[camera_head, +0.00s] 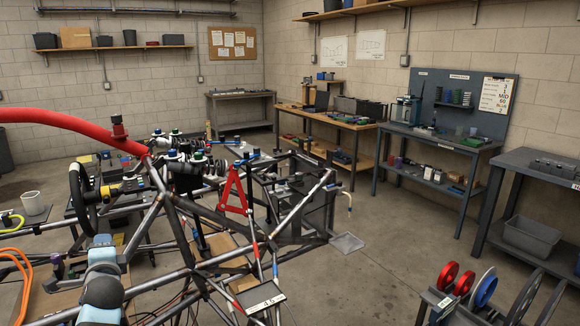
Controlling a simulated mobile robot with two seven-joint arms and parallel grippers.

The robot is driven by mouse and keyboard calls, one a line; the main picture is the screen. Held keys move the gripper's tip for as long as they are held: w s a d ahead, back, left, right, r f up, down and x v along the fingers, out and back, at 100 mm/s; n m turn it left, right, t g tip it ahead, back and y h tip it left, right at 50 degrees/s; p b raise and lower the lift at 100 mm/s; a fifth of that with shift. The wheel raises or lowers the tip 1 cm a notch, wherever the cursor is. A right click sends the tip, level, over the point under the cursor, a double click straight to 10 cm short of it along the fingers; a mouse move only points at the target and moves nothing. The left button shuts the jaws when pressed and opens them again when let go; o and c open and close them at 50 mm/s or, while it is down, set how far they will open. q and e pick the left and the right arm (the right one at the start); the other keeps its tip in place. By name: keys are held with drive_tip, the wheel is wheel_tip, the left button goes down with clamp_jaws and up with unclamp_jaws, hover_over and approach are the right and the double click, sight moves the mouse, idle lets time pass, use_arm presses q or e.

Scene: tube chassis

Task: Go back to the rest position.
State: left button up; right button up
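A rounded grey, white and blue jointed part (101,285) rises from the bottom edge at the lower left, in front of the chassis tubes. It looks like a link of my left arm. No gripper fingers can be made out on it. My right arm and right gripper do not show. The tube chassis (172,275) fills the left and middle of the view, with bare metal tubes and a thick red padded tube (60,117) at the upper left.
A black steering wheel (78,195), a red triangle (233,191) and a small display (259,300) are among the tubes. Workbenches (436,141) line the right wall. A rack with red and blue wheels (483,290) stands at the lower right. Open floor (390,250) lies between.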

use_arm(q)
drive_tip(key=s+d+f+n+h+p, duration=0.3)
drive_tip(key=s+d+f+h+p, duration=0.35)
drive_tip(key=s+d+f, duration=0.55)
drive_tip(key=s+d+f+n+g+h+p, duration=0.1)
drive_tip(key=s+d+f+n+h, duration=0.1)
drive_tip(key=s, duration=0.6)
drive_tip(key=s+d+f+n+g+h+p, duration=0.1)
drive_tip(key=s+d+f+n+h+p, duration=0.1)
drive_tip(key=s+d, duration=0.4)
drive_tip(key=s+d+f+n+g+h+p, duration=0.2)
drive_tip(key=s+d+f+n, duration=0.2)
drive_tip(key=s, duration=0.6)
drive_tip(key=shift+d+f, duration=0.3)
drive_tip(key=shift+d, duration=0.1)
drive_tip(key=shift+c, duration=0.2)
